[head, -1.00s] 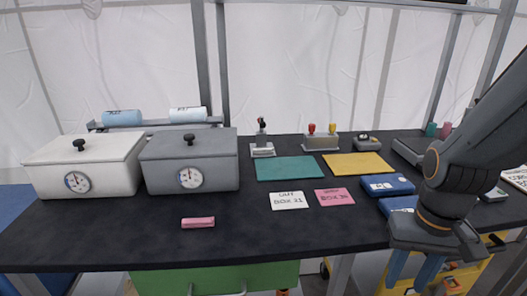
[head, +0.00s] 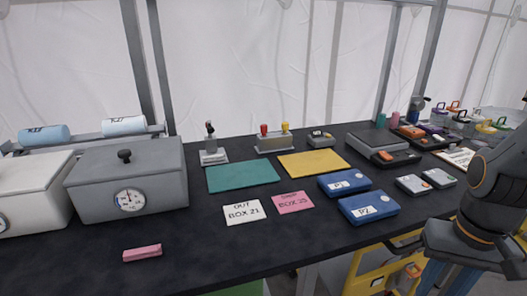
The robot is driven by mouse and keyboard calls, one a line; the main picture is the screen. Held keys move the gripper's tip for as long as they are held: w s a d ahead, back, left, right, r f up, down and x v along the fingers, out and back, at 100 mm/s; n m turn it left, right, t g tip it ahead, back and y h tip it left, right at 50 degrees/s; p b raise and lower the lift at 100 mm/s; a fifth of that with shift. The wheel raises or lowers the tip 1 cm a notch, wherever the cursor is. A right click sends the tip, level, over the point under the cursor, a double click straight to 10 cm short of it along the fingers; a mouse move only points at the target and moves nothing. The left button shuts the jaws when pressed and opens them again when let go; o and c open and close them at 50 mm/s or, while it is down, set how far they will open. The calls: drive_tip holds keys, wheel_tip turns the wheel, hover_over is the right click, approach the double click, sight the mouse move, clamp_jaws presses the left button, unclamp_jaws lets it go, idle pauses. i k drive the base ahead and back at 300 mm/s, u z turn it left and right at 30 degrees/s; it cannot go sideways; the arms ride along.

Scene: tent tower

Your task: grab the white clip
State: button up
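I cannot make out a white clip for certain. A cluster of small coloured clip-like items (head: 487,126) stands at the far right end of the black table, with purple, orange, green and pale yellow parts; they are small and overlap. My gripper (head: 447,277) hangs at the lower right, in front of the table's front edge and well apart from that cluster. Its two blue fingers point down and stand apart, with nothing seen between them. The fingertips are cut off by the picture's bottom edge.
The black table (head: 290,236) holds a grey lidded box (head: 95,190), a pink block (head: 142,253), a teal mat (head: 243,176), a yellow mat (head: 313,163) and blue cases (head: 368,207). Orange-and-black devices (head: 395,158) lie right. A yellow cart (head: 375,272) stands below the front edge.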

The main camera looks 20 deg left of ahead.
sight(212, 158)
drive_tip(key=z, duration=1.4)
drive_tip(key=k, duration=1.2)
drive_tip(key=u, duration=1.2)
